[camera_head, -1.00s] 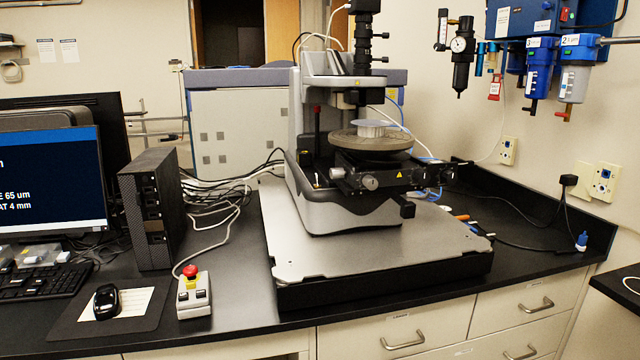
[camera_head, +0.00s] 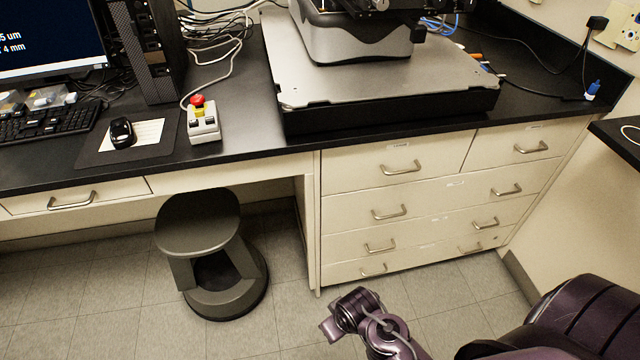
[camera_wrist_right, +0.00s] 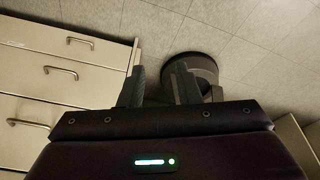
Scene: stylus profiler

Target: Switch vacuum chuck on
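The stylus profiler (camera_head: 360,42) stands on a silver base plate (camera_head: 395,85) on the black bench; only its lower part shows in the head view, and its round chuck is out of frame. A small grey control box (camera_head: 204,136) with a red mushroom button (camera_head: 197,100) and two dark switches lies left of the plate. Which control belongs to the vacuum chuck cannot be told. My right gripper (camera_wrist_right: 160,86) is open and empty in the right wrist view, its fingers apart above the floor, with drawers and stool beyond. My left gripper is not in view.
A dark stool (camera_head: 198,225) stands on the floor under the bench's open knee space. Drawers (camera_head: 400,190) with metal handles fill the bench front. A mouse (camera_head: 121,132), keyboard (camera_head: 50,120) and computer tower (camera_head: 150,50) are left of the control box.

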